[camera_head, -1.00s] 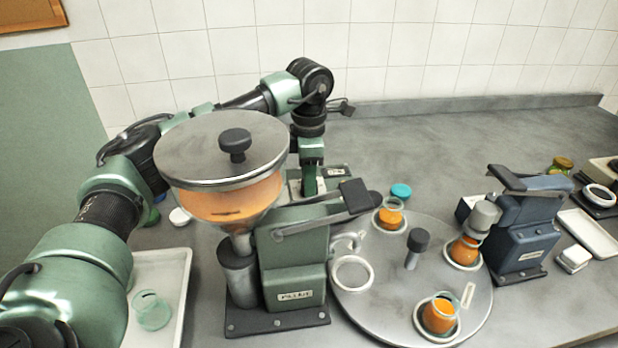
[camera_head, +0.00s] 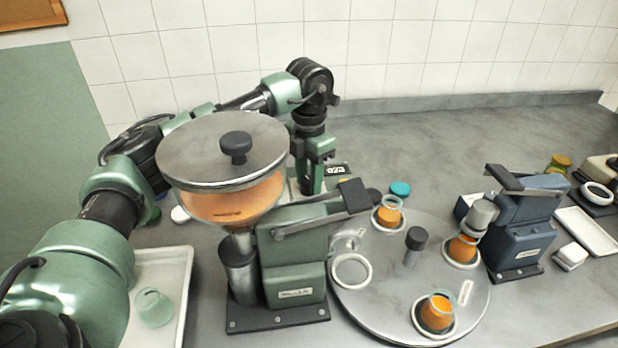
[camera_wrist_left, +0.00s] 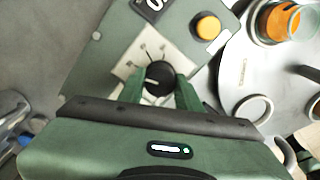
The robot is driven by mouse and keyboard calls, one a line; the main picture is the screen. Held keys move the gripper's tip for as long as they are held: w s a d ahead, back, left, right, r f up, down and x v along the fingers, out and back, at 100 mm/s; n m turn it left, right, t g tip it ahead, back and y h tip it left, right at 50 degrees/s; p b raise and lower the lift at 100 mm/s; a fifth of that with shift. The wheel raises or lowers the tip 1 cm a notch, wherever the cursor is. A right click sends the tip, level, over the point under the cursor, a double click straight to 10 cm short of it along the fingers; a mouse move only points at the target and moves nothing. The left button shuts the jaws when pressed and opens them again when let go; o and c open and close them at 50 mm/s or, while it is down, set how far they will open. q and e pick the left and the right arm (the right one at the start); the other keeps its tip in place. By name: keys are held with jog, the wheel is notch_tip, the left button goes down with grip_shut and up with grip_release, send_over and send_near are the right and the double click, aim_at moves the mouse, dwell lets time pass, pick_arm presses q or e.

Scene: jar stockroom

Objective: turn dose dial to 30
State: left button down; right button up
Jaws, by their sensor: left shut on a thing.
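The dose dial (camera_wrist_left: 158,78) is a round black knob on a pale plate with dark tick marks, seen in the left wrist view. My left gripper (camera_wrist_left: 159,92) is shut on the dial, with a green finger on each side of it. In the head view my left gripper (camera_head: 311,180) points down behind the filling machine (camera_head: 300,250), whose body hides the dial there. A small black display with white digits (camera_head: 336,169) is beside it; I cannot read the number surely. The dial's pointer setting is too small to tell. My right gripper is not in view.
A hopper (camera_head: 225,205) with orange contents stands beside my left arm. A yellow-orange button (camera_wrist_left: 207,26) is close to the dial. A round turntable (camera_head: 385,285) carries orange-filled jars (camera_head: 437,313). A blue capping machine (camera_head: 525,225) stands to the right. The counter behind is clear.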

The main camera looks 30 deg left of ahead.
aim_at(309, 180)
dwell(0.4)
pick_arm(q)
jog(key=c, duration=1)
grip_release()
jog(key=shift+o, duration=0.2)
jog(key=shift+r+b, duration=0.45)
jog(key=shift+r, duration=3.5)
